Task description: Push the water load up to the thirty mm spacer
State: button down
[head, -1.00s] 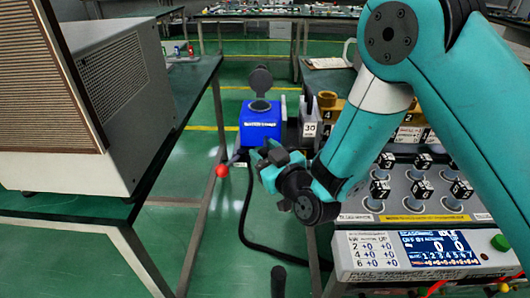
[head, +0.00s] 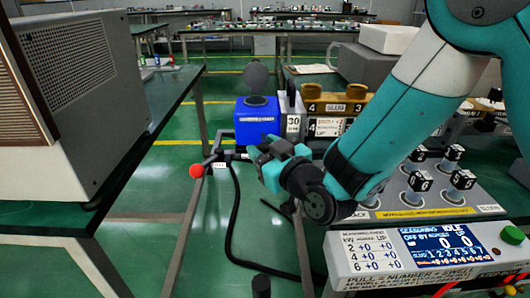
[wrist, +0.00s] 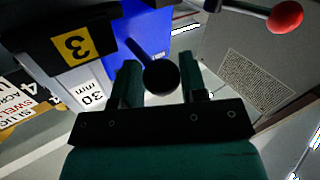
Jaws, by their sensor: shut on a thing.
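The blue water load (head: 257,122) stands left of the thirty mm spacer (head: 292,120), a grey plate labelled 30. They look very close in the head view; I cannot tell whether they touch. In the wrist view the blue load (wrist: 146,22) is beside the spacer (wrist: 92,97). My gripper (head: 268,158) is in front of and below the load, its tips partly hidden by its own body. In the wrist view my gripper (wrist: 160,84) is shut on a black knobbed handle (wrist: 161,76) that reaches toward the load.
A red ball knob (head: 196,171) sticks out left of the load. Right of the spacer are brown slug holders (head: 335,106) and a panel of numbered knobs (head: 452,181). A control box (head: 440,247) stands in front. A large cabinet (head: 72,85) occupies the left bench.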

jog(key=c, duration=0.8)
grip_release()
jog(key=shift+o, duration=0.2)
jog(key=shift+s+d+f+b, duration=0.15)
jog(key=shift+s+d+b, duration=0.15)
jog(key=shift+b, duration=0.4)
jog(key=b+v, duration=0.5)
jog(key=v, duration=0.1)
jog(key=shift+s+d, duration=0.2)
jog(key=shift+s, duration=0.05)
